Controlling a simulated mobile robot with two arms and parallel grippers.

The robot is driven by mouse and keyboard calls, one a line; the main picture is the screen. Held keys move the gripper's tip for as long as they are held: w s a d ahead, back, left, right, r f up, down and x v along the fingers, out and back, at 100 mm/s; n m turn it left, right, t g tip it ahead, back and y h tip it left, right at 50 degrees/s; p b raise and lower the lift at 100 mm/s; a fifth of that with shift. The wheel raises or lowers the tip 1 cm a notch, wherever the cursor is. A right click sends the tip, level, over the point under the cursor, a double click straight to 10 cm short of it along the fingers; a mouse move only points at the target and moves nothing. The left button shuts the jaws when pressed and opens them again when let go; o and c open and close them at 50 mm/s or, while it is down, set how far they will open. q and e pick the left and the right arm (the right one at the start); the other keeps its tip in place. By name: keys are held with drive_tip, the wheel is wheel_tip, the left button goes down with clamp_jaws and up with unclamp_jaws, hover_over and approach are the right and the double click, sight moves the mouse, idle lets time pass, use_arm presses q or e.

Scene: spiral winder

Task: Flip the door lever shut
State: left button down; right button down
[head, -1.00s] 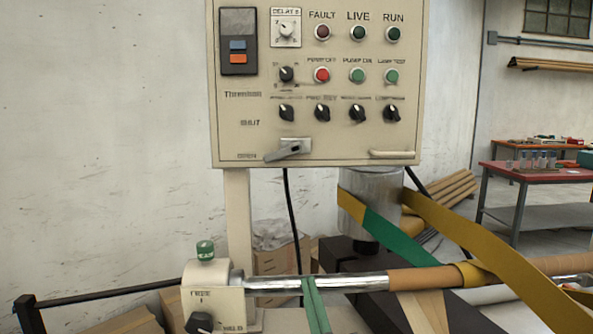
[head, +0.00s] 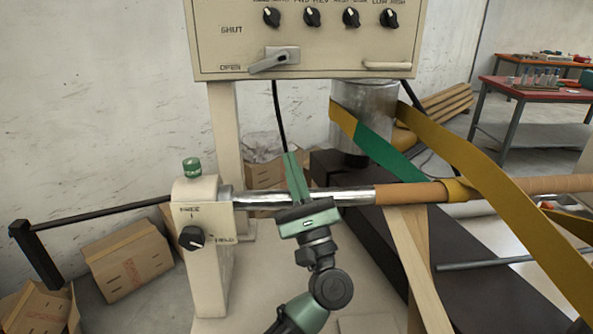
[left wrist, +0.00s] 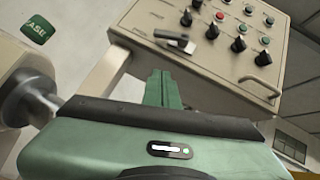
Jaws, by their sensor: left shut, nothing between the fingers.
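The door lever (head: 268,63) is a grey handle on a plate low on the beige control cabinet. It slants down and left towards the OPEN label, with the SHUT label above. It also shows in the left wrist view (left wrist: 175,41). My left gripper (head: 291,158) is green, with its fingers together and empty. It points up, below and slightly right of the lever, well apart from it, and overlaps the metal shaft in the picture. Its fingers also show in the left wrist view (left wrist: 161,82). My right gripper is not in view.
The metal shaft (head: 350,195) with a brown tube (head: 408,193) runs across behind my gripper. A green and yellow belt (head: 450,150) loops at the right. A cabinet handle (head: 387,66) sits right of the lever. A winder post with a knob (head: 191,237) stands at left.

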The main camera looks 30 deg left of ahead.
use_arm(q)
drive_tip(key=p, duration=0.5)
approach(260, 71)
drive_tip(key=w+a, duration=0.3)
drive_tip(key=w, duration=0.2)
drive_tip(key=r+p, duration=0.2)
drive_tip(key=s+a+r+p, duration=0.1)
drive_tip(key=shift+r, duration=0.35)
drive_tip(key=shift+f, duration=0.1)
